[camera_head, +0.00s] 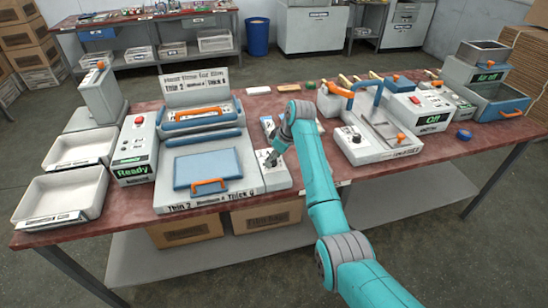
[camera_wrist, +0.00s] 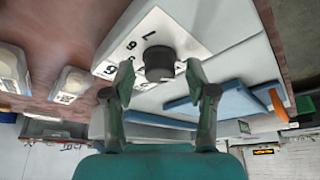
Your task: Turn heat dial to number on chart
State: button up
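The heat dial (camera_wrist: 159,62) is a dark round knob on a white plate (camera_wrist: 136,42) with black digits, in the wrist view. Several digits show but are turned and hard to read. My gripper (camera_wrist: 159,74) is open, with one fingertip on each side of the knob and a visible gap on both sides.
A second machine (camera_head: 372,140) stands right of my arm, near a box showing Off (camera_head: 432,119).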

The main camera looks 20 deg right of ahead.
grip_shut()
jog(key=shift+m, duration=0.3)
jog(key=m, duration=0.2)
jog(key=m+t+h, duration=0.1)
jog(key=m, duration=0.1)
jog(key=shift+s+a+h, duration=0.1)
jog(key=shift+a+h, duration=0.05)
jog(key=shift+h, duration=0.15)
jog(key=m+h, duration=0.1)
jog(key=m, duration=0.3)
jog(key=shift+a+m+h, duration=0.2)
jog(key=shift+m+h, duration=0.2)
jog(key=m+h, duration=0.1)
jog(key=m, duration=0.2)
jog(key=m+h, duration=0.1)
jog(key=m, duration=0.3)
jog(key=shift+a+g+h, duration=0.2)
jog(key=shift+g+h, duration=0.1)
jog(key=m, duration=0.2)
jog(key=m+g+h, duration=0.1)
jog(key=shift+w+r+m, duration=0.1)
jog(key=shift+w+m, duration=0.1)
jog(key=shift+m, duration=0.2)
jog(key=shift+m+g, duration=0.7)
jog(key=shift+m, duration=1)
